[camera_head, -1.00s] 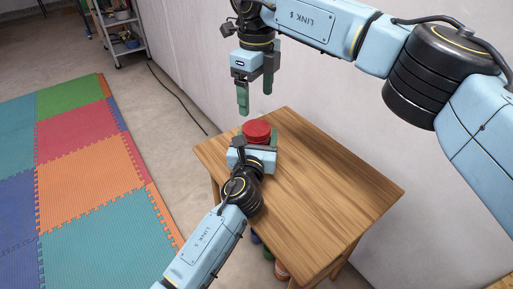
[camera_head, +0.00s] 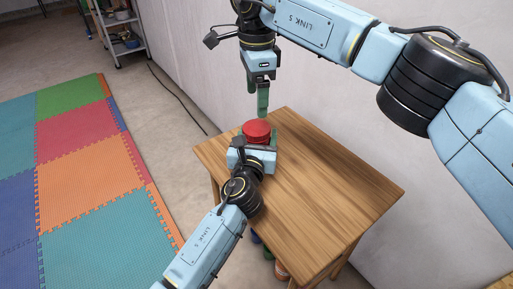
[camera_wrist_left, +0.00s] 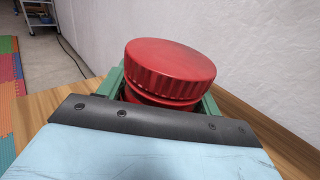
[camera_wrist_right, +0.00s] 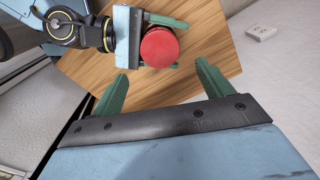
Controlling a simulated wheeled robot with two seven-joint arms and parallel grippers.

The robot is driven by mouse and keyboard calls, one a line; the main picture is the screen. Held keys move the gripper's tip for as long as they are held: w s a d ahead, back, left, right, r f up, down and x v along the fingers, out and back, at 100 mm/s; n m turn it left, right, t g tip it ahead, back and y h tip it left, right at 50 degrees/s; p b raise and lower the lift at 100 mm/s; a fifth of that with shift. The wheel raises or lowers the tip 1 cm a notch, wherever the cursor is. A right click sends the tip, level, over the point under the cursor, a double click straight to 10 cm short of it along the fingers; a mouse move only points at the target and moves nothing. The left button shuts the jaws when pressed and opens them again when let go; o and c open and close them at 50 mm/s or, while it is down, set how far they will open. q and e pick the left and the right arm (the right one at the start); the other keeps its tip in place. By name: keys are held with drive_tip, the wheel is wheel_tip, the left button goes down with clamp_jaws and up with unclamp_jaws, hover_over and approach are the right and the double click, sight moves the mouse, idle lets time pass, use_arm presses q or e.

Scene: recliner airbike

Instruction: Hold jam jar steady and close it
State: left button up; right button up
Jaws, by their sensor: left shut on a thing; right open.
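The jam jar shows mostly as its red ribbed lid (camera_head: 256,130) at the far left part of the wooden table (camera_head: 310,200). In the left wrist view the lid (camera_wrist_left: 170,68) sits on top of the jar, looking slightly tilted; most of the jar body is hidden. My left gripper (camera_head: 257,146) is shut on the jar below the lid, its green fingers on either side. My right gripper (camera_head: 263,112) points down above the lid, open and empty. In the right wrist view the lid (camera_wrist_right: 159,47) lies beyond and between the open fingers, apart from them.
The tabletop right of the jar is clear. A pale wall (camera_head: 340,100) stands close behind the table. Colored foam mats (camera_head: 90,160) cover the floor at left. A shelf cart (camera_head: 122,35) stands at the back, with a cable along the floor.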

sight(257, 127)
drive_tip(key=shift+f, duration=0.1)
use_arm(q)
drive_tip(key=shift+f, duration=0.1)
use_arm(e)
drive_tip(key=shift+f, duration=3.9)
drive_tip(key=shift+c, duration=0.5)
drive_tip(key=c, duration=0.9)
drive_tip(key=m, duration=1.4)
drive_tip(key=o, duration=1.2)
drive_tip(key=shift+c, duration=0.2)
